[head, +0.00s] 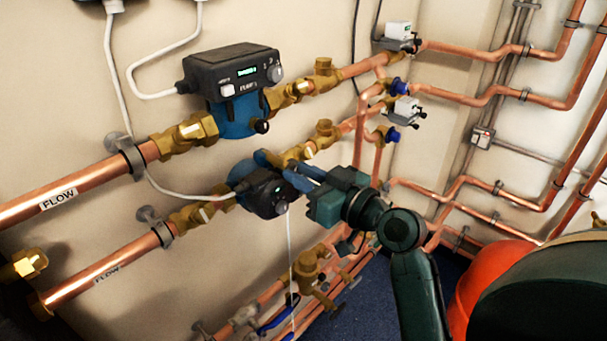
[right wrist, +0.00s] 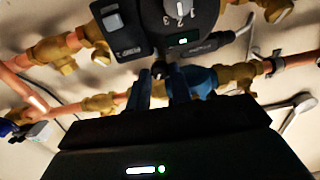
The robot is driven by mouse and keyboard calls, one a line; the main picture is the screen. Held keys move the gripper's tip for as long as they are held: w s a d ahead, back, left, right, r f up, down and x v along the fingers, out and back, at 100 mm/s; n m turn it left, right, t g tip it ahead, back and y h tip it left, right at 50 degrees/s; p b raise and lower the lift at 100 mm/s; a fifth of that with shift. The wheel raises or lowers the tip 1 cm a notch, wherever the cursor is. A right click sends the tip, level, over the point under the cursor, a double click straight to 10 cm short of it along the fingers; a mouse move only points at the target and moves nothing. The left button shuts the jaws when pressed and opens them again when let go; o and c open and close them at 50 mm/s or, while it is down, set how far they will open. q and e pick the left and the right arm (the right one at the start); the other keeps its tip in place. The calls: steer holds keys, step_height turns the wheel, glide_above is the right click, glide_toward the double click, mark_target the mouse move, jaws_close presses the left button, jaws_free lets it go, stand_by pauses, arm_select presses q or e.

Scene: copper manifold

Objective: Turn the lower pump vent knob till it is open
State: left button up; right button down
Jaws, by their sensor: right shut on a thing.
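The lower pump (head: 262,192) has a dark head and a blue body and sits on the lower copper flow line. In the right wrist view its dark head (right wrist: 165,25) with a numbered dial fills the top. The vent knob (right wrist: 159,67) is a small black knob at the pump's edge. My right gripper (head: 288,170) reaches in from the right. In the right wrist view its blue fingers (right wrist: 160,78) are shut on the vent knob, one on each side. The fingers partly hide the knob. My left gripper is not in view.
The upper pump (head: 232,80) sits close above, with its own black knob (head: 262,127). Brass valves (head: 325,135) and copper pipes (head: 480,95) lie close to the right. A white cable (head: 290,250) hangs below the lower pump. Blue carpet (head: 365,305) is clear at the bottom.

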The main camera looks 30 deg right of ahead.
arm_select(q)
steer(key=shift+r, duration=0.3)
arm_select(e)
steer(key=shift+r+m+p, duration=0.1)
steer(key=shift+m+p, duration=0.5)
steer(key=shift+m, duration=0.2)
steer(key=m+p, duration=0.2)
steer(key=m, duration=0.1)
steer(key=shift+m+p, duration=0.7)
steer(key=shift+m, duration=0.3)
steer(key=m+p, duration=0.1)
steer(key=m, duration=0.1)
steer(key=shift+m+p, duration=0.3)
steer(key=shift+m, duration=0.1)
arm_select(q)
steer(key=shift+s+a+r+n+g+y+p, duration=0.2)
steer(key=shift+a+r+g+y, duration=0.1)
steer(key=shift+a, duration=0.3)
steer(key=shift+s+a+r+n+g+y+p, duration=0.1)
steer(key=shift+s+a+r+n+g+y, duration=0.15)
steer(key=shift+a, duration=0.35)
arm_select(e)
steer(key=shift+m, duration=0.6)
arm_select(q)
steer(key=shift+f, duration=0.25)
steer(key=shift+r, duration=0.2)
arm_select(e)
steer(key=c, duration=1.3)
jaws_free()
